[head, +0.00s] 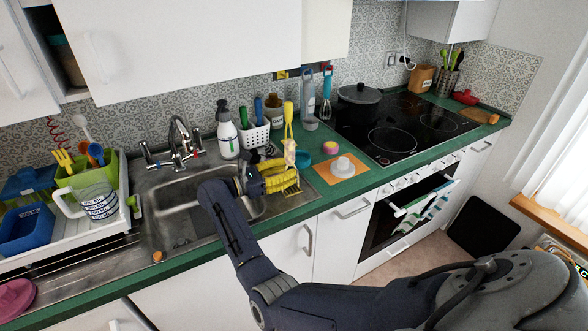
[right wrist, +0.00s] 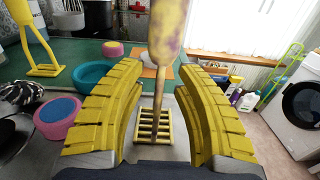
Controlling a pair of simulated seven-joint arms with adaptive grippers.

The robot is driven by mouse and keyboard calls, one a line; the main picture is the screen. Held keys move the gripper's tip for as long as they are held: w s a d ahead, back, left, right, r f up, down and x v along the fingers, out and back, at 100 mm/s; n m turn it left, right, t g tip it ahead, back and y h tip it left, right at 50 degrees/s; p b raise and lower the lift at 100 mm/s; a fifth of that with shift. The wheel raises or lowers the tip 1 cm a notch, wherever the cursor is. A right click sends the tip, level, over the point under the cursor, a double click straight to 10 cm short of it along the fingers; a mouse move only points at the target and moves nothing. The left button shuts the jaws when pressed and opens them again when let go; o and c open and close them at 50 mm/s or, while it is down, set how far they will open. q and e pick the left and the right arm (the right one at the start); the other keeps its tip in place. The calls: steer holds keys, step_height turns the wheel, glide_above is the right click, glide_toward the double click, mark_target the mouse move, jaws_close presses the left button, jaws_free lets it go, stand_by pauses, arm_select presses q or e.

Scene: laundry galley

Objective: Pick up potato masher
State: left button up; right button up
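A potato masher (right wrist: 160,84) stands nearly upright between the fingers of my right gripper (right wrist: 160,72) in the right wrist view. It has a mottled yellow and purple handle, a thin gold shaft and a gridded head below. In the head view the masher's handle (head: 291,152) rises behind my right gripper (head: 284,178), at the counter edge right of the sink. The right gripper's yellow fingers are spread wide, with visible gaps on both sides of the masher. Part of the masher is hidden by the fingers in the head view. My left gripper is not in view.
A yellow utensil (right wrist: 40,42) stands close behind on the green counter. A pink and blue bowl (right wrist: 58,118) and a teal bowl (right wrist: 92,78) lie left of the fingers. The sink (head: 185,195) is left, the black stovetop (head: 395,138) right.

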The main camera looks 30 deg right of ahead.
steer(key=shift+d, duration=0.5)
jaws_close()
stand_by(0.3)
